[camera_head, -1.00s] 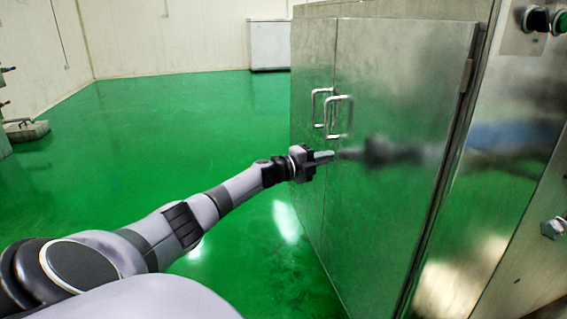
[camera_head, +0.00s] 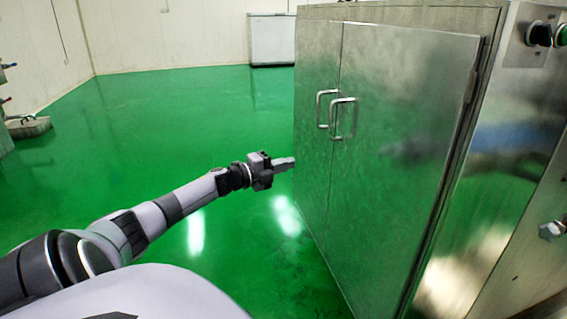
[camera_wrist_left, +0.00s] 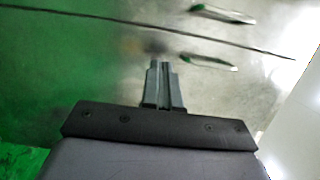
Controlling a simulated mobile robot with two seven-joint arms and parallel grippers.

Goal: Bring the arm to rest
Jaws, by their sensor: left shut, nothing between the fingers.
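My left gripper (camera_head: 285,163) is shut and empty. In the head view its fingertips are just left of the metal cabinet (camera_head: 400,150), below the height of the door handles. In the left wrist view the closed fingers (camera_wrist_left: 164,68) point toward the shiny cabinet doors (camera_wrist_left: 100,60), with a dark door seam ahead of them. I cannot tell the exact gap to the door. My left arm reaches in from the lower left over the green floor. My right gripper is not in view.
Both cabinet doors look closed, with two metal handles (camera_head: 343,117). A panel with a dark knob and a green button (camera_head: 561,35) is at the upper right. A white box (camera_head: 271,40) stands at the back wall.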

